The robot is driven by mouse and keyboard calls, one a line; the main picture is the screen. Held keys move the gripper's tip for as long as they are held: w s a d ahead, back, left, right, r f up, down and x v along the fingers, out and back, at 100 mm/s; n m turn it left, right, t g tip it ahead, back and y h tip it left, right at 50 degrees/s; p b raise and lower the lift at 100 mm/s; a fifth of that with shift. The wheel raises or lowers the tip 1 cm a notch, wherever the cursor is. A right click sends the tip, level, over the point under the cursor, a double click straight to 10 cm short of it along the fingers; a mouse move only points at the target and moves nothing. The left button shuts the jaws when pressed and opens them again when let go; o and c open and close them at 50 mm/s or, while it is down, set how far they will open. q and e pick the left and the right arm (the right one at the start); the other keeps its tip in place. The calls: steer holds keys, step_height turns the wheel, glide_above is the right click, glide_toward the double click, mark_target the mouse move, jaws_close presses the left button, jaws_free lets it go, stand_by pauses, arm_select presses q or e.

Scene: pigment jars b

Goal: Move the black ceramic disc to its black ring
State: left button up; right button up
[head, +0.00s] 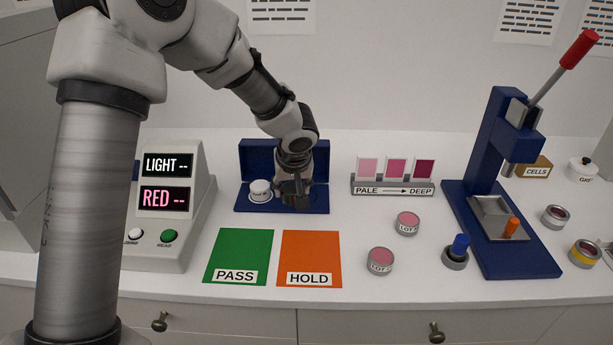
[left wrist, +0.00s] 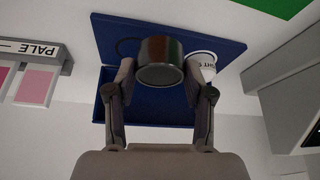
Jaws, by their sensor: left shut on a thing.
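My left gripper (head: 294,192) is over the right part of the open blue case (head: 243,205). In the left wrist view its fingers (left wrist: 160,82) are shut on the sides of the dark, shiny black disc (left wrist: 160,76). The disc overlaps the blue base in that view; whether it touches cannot be told. A dark ring mark (left wrist: 127,46) shows on the base beside the disc, partly hidden by it. The white disc (head: 260,188) sits on a white ring left of the gripper. It also shows in the left wrist view (left wrist: 203,60). My right gripper is not in view.
Left stands a meter (head: 172,215) with two displays. In front lie a green PASS mat (head: 240,250) and an orange HOLD mat (head: 310,252). A pink shade scale (head: 393,188), several small jars and a blue press (head: 520,245) stand to the right.

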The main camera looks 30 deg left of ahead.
arm_select(q)
steer(key=w+p, duration=0.1)
steer(key=w, duration=0.1)
steer(key=w+a, duration=0.1)
steer(key=w, duration=0.1)
steer(key=w+p, duration=0.1)
steer(key=w, duration=0.2)
steer(key=shift+a+f+p, duration=0.2)
steer(key=shift+f+p, duration=0.1)
steer(key=shift+p, duration=0.05)
steer(key=shift+w+d+f, duration=0.1)
steer(key=shift+f, duration=0.2)
step_height(320, 180, down, 3)
steer(key=shift+d+r+p, duration=0.1)
steer(key=shift+r+p, duration=0.05)
steer(key=shift+p, duration=0.2)
steer(key=shift+f, duration=0.35)
steer(key=shift+f+b, duration=0.1)
steer(key=shift+b, duration=0.25)
steer(key=o, duration=1.3)
steer(key=shift+c, duration=0.2)
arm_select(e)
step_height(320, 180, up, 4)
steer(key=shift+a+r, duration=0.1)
